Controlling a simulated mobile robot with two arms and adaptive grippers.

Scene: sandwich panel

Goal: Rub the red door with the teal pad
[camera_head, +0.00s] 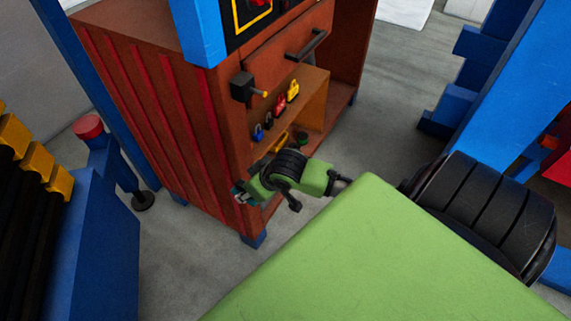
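A red-brown cabinet stands in the middle. Its front has a red-brown door panel (290,50) with a black bar handle, which I take to be the red door. My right arm comes in from the lower right, and its gripper (246,193) is at the cabinet's low opening, below the shelf. A small teal patch (238,190) shows beside the gripper and may be the teal pad; most of it is hidden. The fingers are too small and covered to tell whether they hold it. My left gripper is not in view.
Several coloured padlocks (279,104) hang or stand along the open shelf, beneath a black latch box (243,88). A blue post with a red cap (88,127) stands left. Blue framework (510,80) is at right. Grey floor (395,95) is clear right of the cabinet.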

